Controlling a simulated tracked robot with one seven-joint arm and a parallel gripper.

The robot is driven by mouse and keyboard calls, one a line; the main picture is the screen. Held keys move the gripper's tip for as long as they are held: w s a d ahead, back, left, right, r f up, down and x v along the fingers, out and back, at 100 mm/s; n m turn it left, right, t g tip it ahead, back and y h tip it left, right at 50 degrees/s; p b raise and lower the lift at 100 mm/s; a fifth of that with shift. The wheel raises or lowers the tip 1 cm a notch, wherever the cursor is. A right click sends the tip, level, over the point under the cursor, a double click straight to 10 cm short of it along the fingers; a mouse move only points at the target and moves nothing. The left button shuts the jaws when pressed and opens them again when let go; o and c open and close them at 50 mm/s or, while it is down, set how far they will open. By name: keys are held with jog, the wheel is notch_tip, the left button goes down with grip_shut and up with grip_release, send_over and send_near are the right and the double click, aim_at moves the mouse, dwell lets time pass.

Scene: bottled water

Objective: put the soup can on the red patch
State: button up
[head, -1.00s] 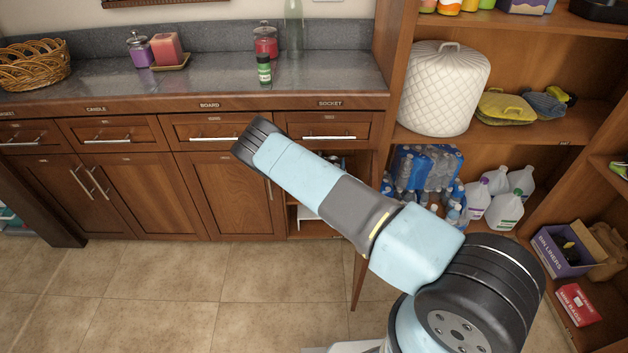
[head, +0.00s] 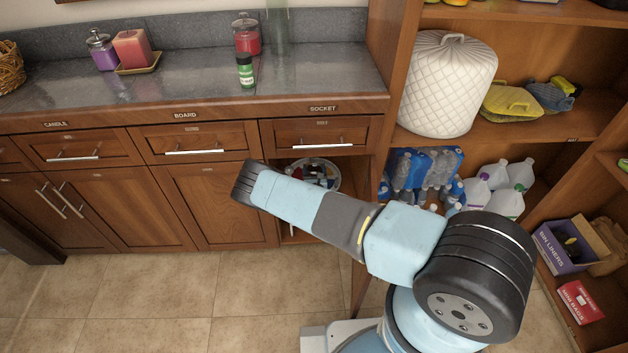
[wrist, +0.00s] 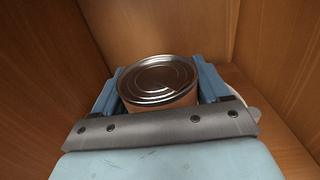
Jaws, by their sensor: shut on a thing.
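The soup can (wrist: 158,80) shows in the wrist view as a round, silver ringed lid above a strip of pale orange side. My gripper (wrist: 158,65) is shut on it, with one blue finger on each side. Brown wooden panels stand close around the can. The lower part of the can is hidden by my gripper. In the head view neither my gripper nor the can can be made out. I see no red patch in either view.
The grey counter (head: 190,85) holds a green-labelled bottle (head: 246,72), a red jar (head: 247,35) and a candle (head: 132,49). Below it, an open compartment holds a round container (head: 318,172). Shelves at right hold water bottles (head: 425,172) and jugs. The tiled floor (head: 150,305) is clear.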

jog(key=shift+a+f, duration=0.15)
jog(key=shift+f, duration=2.5)
jog(key=shift+s, duration=0.1)
jog(key=o, duration=1.3)
jog(key=s, duration=1.2)
